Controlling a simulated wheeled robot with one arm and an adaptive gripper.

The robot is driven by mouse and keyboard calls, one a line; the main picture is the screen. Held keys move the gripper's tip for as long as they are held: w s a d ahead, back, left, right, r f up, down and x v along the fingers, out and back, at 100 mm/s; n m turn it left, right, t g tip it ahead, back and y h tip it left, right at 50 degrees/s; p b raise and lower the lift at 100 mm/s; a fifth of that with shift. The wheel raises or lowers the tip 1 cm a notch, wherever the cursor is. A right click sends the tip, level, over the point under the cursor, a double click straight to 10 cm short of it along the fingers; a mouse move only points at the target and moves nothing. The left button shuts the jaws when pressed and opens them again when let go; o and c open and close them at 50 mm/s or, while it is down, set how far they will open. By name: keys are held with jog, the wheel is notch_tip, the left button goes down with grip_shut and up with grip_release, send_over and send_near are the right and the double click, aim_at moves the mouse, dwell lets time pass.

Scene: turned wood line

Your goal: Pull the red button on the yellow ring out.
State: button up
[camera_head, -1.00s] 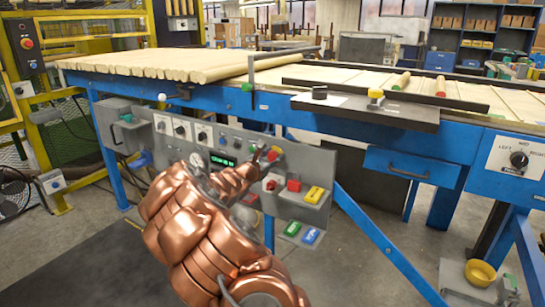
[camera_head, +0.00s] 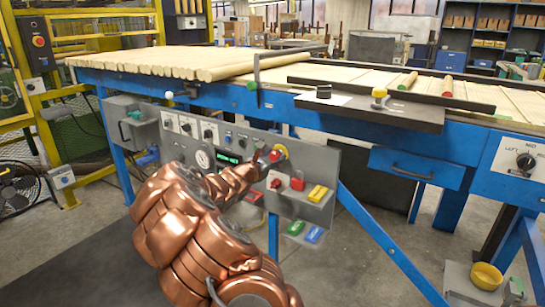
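The red button (camera_head: 274,156) with the yellow ring (camera_head: 283,150) around it is on the grey control panel (camera_head: 323,164) under the blue conveyor frame. My copper-coloured arm reaches up from the bottom of the view. My gripper (camera_head: 266,157) is at the button and covers its left side. The fingertips are small and dark here, so I cannot tell whether they are open, shut or touching the button. Part of the ring shows to the upper right of the button.
A green display (camera_head: 229,160) and a gauge (camera_head: 203,159) lie left. A blue diagonal brace (camera_head: 375,238) stands right.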

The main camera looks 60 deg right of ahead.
jog(key=shift+o, duration=1.4)
jog(key=shift+s+d, duration=0.1)
jog(key=a, duration=1.2)
jog(key=shift+w, duration=0.25)
jog(key=s+a+r+m+g+y+p, duration=0.45)
jog(key=s+a+r+m+p, duration=0.75)
jog(key=r, duration=0.3)
jog(key=s+a+r+m+t+y+p, duration=0.1)
jog(key=s+a+r+y+p, duration=0.1)
jog(key=a+p, duration=0.4)
jog(key=s+a+r+t+y+p, duration=0.1)
jog(key=s+a+y+p, duration=0.3)
jog(key=a, duration=1.3)
jog(key=s+a+r+m+t+y+p, duration=0.1)
jog(key=s+a+r+y+p, duration=0.2)
jog(key=a+y+p, duration=0.4)
jog(key=a, duration=0.5)
jog(key=shift+s+m+p, duration=0.3)
jog(key=shift+s, duration=0.05)
